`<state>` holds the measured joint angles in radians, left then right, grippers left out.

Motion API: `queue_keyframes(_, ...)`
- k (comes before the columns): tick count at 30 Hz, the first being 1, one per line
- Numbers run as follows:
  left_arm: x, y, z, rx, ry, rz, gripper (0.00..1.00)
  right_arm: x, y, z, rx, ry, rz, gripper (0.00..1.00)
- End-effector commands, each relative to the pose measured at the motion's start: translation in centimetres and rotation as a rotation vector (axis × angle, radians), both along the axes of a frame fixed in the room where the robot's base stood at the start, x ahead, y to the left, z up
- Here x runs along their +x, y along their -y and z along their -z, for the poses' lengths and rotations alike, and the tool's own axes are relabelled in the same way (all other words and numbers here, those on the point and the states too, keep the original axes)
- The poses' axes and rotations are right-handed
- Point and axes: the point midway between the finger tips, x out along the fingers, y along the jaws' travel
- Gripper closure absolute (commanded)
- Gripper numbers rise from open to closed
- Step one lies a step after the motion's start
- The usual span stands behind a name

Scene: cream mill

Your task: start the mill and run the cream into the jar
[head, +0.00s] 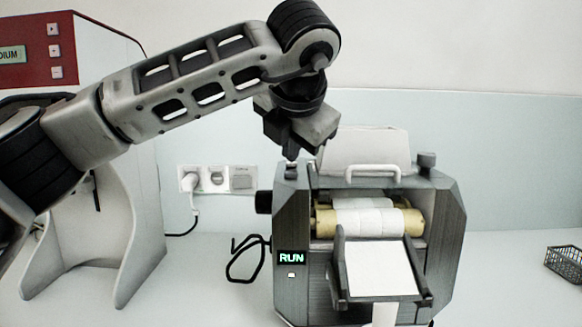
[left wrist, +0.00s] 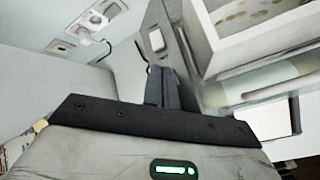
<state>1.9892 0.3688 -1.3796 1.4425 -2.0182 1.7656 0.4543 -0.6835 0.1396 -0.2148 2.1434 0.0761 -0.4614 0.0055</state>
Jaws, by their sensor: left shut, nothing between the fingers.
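The dark grey mill (head: 452,230) stands on the bench; its display (head: 291,257) reads RUN, with a small pale lit spot under it. White cream coats the rollers (head: 365,218), which show yellowish ends. A white layer covers the sloping apron (head: 342,290) in front. Something white (head: 385,314) shows below the apron's lip; I cannot tell whether it is the jar or falling cream. My left gripper (head: 291,157) is shut and empty, just above the mill's top left corner. In the left wrist view its fingers (left wrist: 162,90) are together near a pale switch (left wrist: 157,40) on the mill.
A wall socket (head: 216,179) with a plug and black cable is left of the mill. A white machine with a red panel (head: 30,55) stands at the far left. A black wire basket (head: 564,264) sits at the right edge.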

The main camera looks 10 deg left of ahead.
Motion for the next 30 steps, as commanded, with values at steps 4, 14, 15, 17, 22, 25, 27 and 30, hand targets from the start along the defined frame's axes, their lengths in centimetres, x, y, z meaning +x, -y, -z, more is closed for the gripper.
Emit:
queue_keyframes(4,0.0,0.0,0.0,0.0,0.0,0.0,1.0,0.0,0.0,0.0,0.0,0.0,0.0,0.49)
queue_keyframes(14,0.0,0.0,-1.5,-0.001,0.001,0.0,1.0,0.0,0.0,-1.1,0.0,-0.001,0.0,0.49)
queue_keyframes(15,0.0,0.0,-2.0,-0.001,0.001,0.0,1.0,0.0,0.0,-1.4,0.0,-0.001,0.0,0.49)
queue_keyframes(17,0.0,0.0,-2.6,-0.001,0.0,-0.001,1.0,0.0,0.0,-1.9,0.0,-0.001,0.0,0.49)
queue_keyframes(22,0.0,0.0,-4.3,0.0,0.0,0.0,1.0,0.0,0.0,-3.2,0.0,-0.001,0.0,0.49)
queue_keyframes(25,0.0,0.0,-5.0,0.0,0.0,0.0,1.0,0.0,0.0,-3.6,0.0,-0.001,0.0,0.49)
queue_keyframes(27,0.0,0.0,-5.1,0.0,0.0,0.0,1.0,0.0,0.0,-3.7,0.0,-0.001,0.0,0.49)
queue_keyframes(30,0.0,0.0,-5.0,0.0,0.0,0.0,1.0,0.0,0.0,-3.6,0.0,-0.001,0.0,0.49)
